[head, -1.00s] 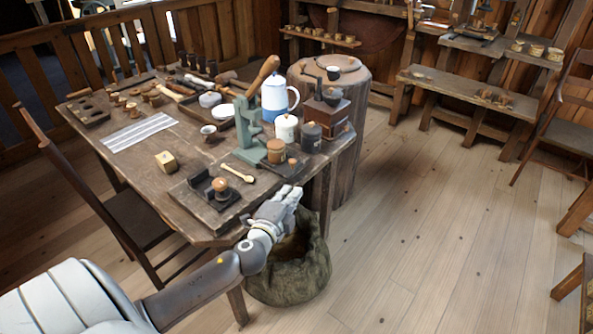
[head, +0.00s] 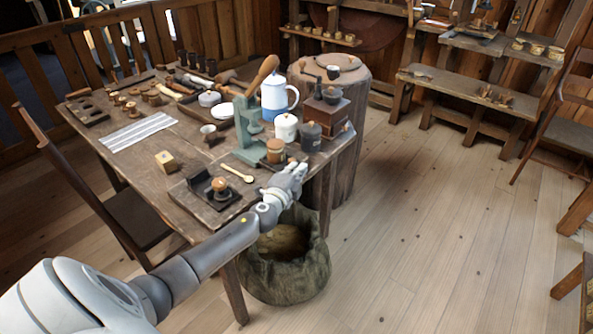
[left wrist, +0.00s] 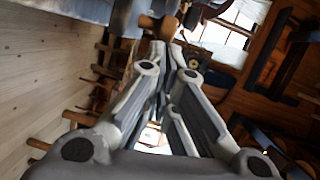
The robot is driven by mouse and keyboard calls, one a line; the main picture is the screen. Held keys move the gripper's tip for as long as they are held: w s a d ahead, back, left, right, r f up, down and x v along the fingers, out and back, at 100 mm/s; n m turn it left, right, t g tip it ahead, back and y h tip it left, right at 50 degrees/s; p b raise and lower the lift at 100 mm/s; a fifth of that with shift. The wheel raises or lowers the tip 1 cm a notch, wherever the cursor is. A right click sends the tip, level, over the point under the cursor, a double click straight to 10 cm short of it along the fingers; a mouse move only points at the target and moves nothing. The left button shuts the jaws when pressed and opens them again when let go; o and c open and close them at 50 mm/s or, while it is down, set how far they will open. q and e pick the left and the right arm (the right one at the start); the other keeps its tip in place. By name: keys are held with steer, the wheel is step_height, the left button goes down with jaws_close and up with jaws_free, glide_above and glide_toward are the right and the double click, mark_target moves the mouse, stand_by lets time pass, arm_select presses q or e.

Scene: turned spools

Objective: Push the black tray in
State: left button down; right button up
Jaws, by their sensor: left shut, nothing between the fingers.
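A small flat black tray (head: 268,165) lies by the table's right front edge, beside a brown lidded jar (head: 275,150). My left gripper (head: 303,169) is shut and empty at that edge, in front of the tray, and hides most of it. I cannot tell if they touch. A larger dark board (head: 184,197) with a black stand and a wooden-topped tamper (head: 220,185) lies further left on the table. In the left wrist view the gripper's fingers (left wrist: 163,55) come together with nothing between them; the tray cannot be made out there. My right gripper is out of view.
A green lever press (head: 248,145), a blue-and-white pot (head: 275,98), a white jar (head: 286,127) and a dark canister (head: 311,136) stand behind the gripper. A wooden spoon (head: 236,172) lies to its left. A sack (head: 290,275) stands on the floor below.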

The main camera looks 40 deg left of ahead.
mark_target(272, 155)
arm_select(q)
steer(key=shift+a, duration=0.15)
steer(key=a+b, duration=0.1)
steer(key=a, duration=0.2)
steer(key=a+b, duration=0.1)
steer(key=a, duration=0.2)
steer(key=a+b, duration=0.1)
steer(key=a, duration=0.2)
steer(key=shift+w+a, duration=0.35)
steer(key=shift+a, duration=0.05)
steer(key=shift+r, duration=0.2)
step_height(272, 155, up, 10)
steer(key=shift+f, duration=0.2)
